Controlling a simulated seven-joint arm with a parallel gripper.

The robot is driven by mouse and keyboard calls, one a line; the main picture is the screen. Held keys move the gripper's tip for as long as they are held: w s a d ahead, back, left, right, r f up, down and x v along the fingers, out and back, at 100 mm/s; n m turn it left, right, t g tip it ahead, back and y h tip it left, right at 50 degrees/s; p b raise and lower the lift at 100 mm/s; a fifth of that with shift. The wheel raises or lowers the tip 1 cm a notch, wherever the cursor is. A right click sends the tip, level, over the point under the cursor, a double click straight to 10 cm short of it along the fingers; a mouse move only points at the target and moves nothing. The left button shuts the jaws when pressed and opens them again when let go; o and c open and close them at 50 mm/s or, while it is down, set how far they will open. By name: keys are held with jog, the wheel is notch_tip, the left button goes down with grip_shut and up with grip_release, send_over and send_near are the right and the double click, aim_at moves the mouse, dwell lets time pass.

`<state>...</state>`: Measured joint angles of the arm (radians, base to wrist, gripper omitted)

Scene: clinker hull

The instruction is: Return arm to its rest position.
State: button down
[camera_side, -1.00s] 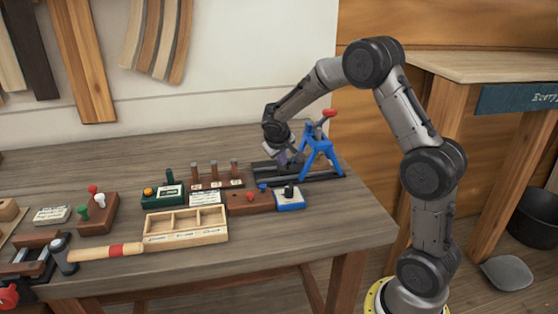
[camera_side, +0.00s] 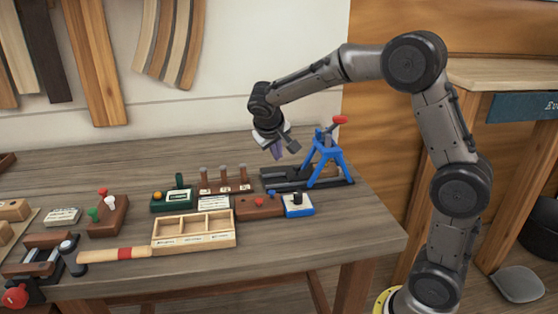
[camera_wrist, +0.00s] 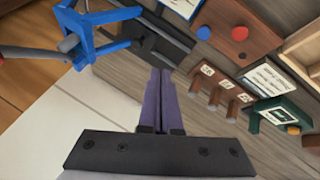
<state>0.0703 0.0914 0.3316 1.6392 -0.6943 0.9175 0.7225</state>
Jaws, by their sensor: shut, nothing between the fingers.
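My gripper (camera_side: 278,150) hangs in the air above the back of the bench, just left of the blue stand (camera_side: 328,160) with the red handle. In the wrist view my gripper (camera_wrist: 160,75) shows two purple fingers together, shut with nothing between them. The fingertips look apart from the black rail base (camera_side: 285,178) below them. In the wrist view the blue stand (camera_wrist: 95,35) is at the upper left and the black base (camera_wrist: 165,45) is beyond the fingertips.
The bench (camera_side: 300,235) holds a compartment box (camera_side: 193,243), a green device (camera_side: 172,200), a row of pegs (camera_side: 225,180), a brown button block (camera_side: 258,206), a blue-and-white switch box (camera_side: 298,205), and a mallet (camera_side: 112,255). The front right of the bench is clear.

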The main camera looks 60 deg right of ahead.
jog(key=s+a+r+t+y, duration=0.25)
jog(key=s+a+r, duration=0.25)
jog(key=s+r, duration=0.6)
jog(key=s+a+f+n+y, duration=0.2)
jog(key=s+a+f, duration=0.2)
jog(key=s, duration=0.4)
jog(key=s+a+f+n+y, duration=0.2)
jog(key=s+a+f, duration=0.2)
jog(key=s, duration=0.4)
jog(key=shift+a+f+n, duration=0.3)
jog(key=shift+a, duration=0.35)
